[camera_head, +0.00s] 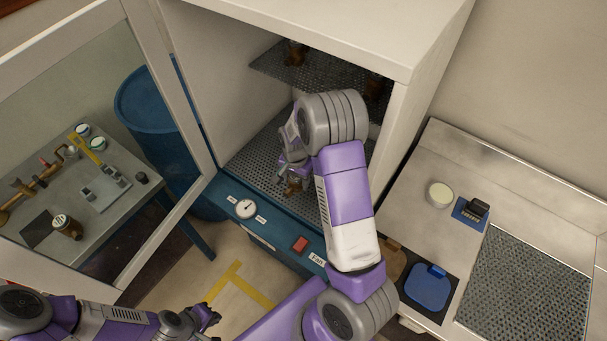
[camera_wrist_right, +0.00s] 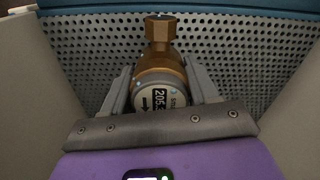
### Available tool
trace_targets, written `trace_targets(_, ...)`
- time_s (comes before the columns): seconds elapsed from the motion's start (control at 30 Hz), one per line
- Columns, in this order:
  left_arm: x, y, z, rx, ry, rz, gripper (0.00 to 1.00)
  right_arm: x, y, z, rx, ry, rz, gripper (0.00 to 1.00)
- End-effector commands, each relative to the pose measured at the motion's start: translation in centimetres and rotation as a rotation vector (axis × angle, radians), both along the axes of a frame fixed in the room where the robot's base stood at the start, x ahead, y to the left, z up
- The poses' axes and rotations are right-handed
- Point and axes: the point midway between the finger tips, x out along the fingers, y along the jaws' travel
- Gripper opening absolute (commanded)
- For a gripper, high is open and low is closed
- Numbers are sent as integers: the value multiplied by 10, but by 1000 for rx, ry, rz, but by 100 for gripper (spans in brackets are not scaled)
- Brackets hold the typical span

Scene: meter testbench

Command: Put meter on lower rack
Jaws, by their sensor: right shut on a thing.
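The meter (camera_wrist_right: 160,72) is a brass body with a pale dial reading 205. My right gripper (camera_wrist_right: 164,90) is shut on it, one finger on each side. In the head view, my right gripper (camera_head: 289,165) is inside the open cabinet, over the lower rack (camera_head: 252,153), with part of the brass meter (camera_head: 293,187) showing below it. The perforated lower rack (camera_wrist_right: 95,55) lies behind the meter in the wrist view; I cannot tell whether they touch. My left gripper (camera_head: 207,318) is outside, low in front of the cabinet; its jaws are too small to judge.
The upper rack (camera_head: 273,65) has brass pieces on it, above my right arm. The glass door (camera_head: 110,120) stands open at left. A gauge (camera_head: 246,208) and red switch (camera_head: 300,244) are on the blue front panel. A bench (camera_head: 410,190) stands right.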

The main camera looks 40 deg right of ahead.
Motion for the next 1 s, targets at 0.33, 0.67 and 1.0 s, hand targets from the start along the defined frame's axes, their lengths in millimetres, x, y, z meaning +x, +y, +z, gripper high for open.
trace_targets(0.33,0,0,-5,0,0,0,0,1,1,-46,0,-1,5,1)
trace_targets(0.67,0,0,-7,0,0,0,0,1,1,-81,0,-1,7,1)
trace_targets(1.0,0,0,-11,0,0,0,0,1,1,-85,1,-2,7,1)
